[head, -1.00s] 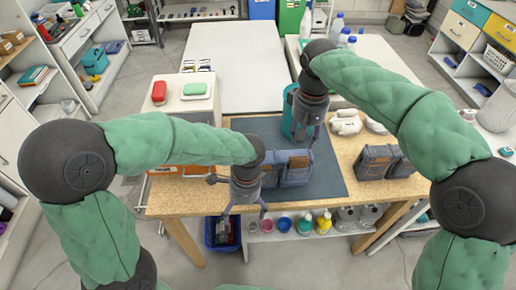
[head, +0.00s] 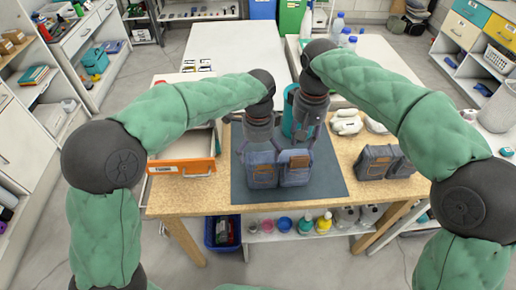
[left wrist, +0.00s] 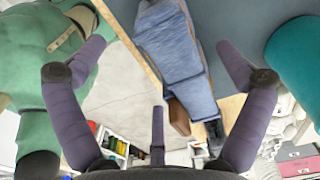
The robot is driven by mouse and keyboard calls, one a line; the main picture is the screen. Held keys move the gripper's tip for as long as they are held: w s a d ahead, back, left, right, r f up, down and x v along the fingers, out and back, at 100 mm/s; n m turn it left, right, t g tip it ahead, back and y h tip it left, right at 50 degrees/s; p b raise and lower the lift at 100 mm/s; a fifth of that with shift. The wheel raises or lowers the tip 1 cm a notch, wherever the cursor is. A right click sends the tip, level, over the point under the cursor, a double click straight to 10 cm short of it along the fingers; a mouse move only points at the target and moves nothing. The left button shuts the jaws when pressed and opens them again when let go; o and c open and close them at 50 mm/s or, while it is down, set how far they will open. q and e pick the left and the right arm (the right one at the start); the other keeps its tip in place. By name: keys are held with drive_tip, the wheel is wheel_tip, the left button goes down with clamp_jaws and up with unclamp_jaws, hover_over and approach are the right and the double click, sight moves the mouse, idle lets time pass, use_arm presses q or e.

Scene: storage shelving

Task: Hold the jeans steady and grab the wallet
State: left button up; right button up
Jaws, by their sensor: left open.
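Folded blue jeans (head: 262,172) lie on the dark mat (head: 325,185) at the middle of the table. They also show between my left fingers in the left wrist view (left wrist: 172,45). A brown piece (left wrist: 179,116), possibly the wallet, shows at the jeans' edge; I cannot tell for sure. My left gripper (head: 262,150) is open just above the jeans' back edge, and its wrist view (left wrist: 160,65) shows the fingers wide apart. My right gripper (head: 305,143) hangs at the jeans' right back side; its finger opening is unclear.
A teal cylinder (head: 289,113) stands behind the jeans, partly hidden by my right gripper. Dark folded clothing (head: 384,163) lies at the right. White objects (head: 346,122) lie at the back right.

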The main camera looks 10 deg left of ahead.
use_arm(q)
wheel_tip(320, 180, down, 10)
drive_tip(key=shift+f, duration=0.1)
idle(0.4)
drive_tip(key=c, duration=1.7)
drive_tip(key=shift+o, duration=0.2)
use_arm(e)
drive_tip(key=o, duration=0.4)
drive_tip(key=shift+c, duration=0.2)
use_arm(q)
drive_tip(key=shift+s, duration=0.1)
use_arm(e)
drive_tip(key=r+n, duration=0.1)
drive_tip(key=n, duration=0.6)
use_arm(q)
drive_tip(key=shift+f, duration=0.1)
use_arm(e)
drive_tip(key=n, duration=0.9)
hover_over(300, 156)
drive_tip(key=f, duration=0.4)
drive_tip(key=shift+s+f, duration=0.1)
drive_tip(key=shift+s, duration=0.1)
drive_tip(key=shift+w+f, duration=0.15)
drive_tip(key=shift+f, duration=1.45)
drive_tip(key=shift+w+f, duration=0.1)
drive_tip(key=shift+f, duration=1.5)
